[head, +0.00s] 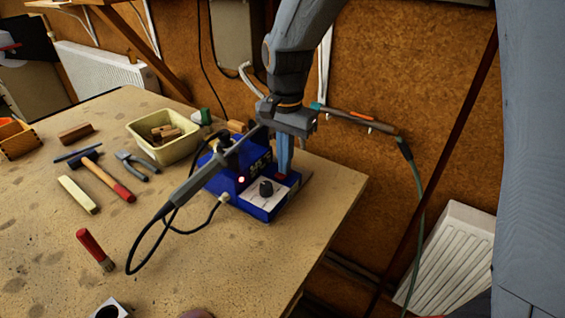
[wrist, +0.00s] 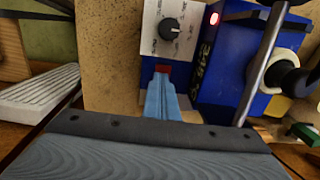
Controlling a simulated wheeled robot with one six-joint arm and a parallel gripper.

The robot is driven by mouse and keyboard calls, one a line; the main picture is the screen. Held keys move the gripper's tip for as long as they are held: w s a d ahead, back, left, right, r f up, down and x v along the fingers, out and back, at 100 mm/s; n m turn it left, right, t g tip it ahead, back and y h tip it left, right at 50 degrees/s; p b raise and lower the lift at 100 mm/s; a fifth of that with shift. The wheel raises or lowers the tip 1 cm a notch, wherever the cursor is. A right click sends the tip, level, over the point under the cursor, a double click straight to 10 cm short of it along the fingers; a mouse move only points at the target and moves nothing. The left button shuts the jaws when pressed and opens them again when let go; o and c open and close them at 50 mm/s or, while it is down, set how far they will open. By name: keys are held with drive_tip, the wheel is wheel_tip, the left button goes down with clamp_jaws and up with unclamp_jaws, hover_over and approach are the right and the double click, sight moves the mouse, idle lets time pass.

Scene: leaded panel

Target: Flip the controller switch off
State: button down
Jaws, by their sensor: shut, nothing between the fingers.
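The controller is a blue box (head: 258,207) near the table's right edge, with a pale panel and a black dial (head: 266,188). The dial also shows in the wrist view (wrist: 169,29). A red indicator light (head: 241,180) glows on its face and in the wrist view (wrist: 214,19). A small red part, apparently the switch (wrist: 162,68), lies at the tips of my gripper (wrist: 163,76), mostly hidden by the fingers. My gripper (head: 284,174) is shut and empty, pointing down at the box beyond the dial. I cannot tell if the tips touch the switch or which way it is tipped.
A soldering iron (head: 180,192) sits in a holder on the controller's left, its cable looping over the table (head: 60,245). The table's right edge is close.

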drive_tip(key=shift+d+p, duration=0.15)
drive_tip(key=shift+p, duration=0.25)
wheel_tip(320, 180, up, 4)
drive_tip(key=p, duration=0.3)
drive_tip(key=shift+r+p, duration=0.1)
drive_tip(key=shift+p, duration=0.25)
wheel_tip(320, 180, up, 10)
drive_tip(key=b, duration=0.2)
drive_tip(key=shift+b, duration=0.3)
drive_tip(key=shift+w, duration=0.1)
drive_tip(key=shift+w+g+y+b, duration=0.3)
drive_tip(key=shift+w+g+b, duration=0.15)
drive_tip(key=shift+w+g, duration=0.05)
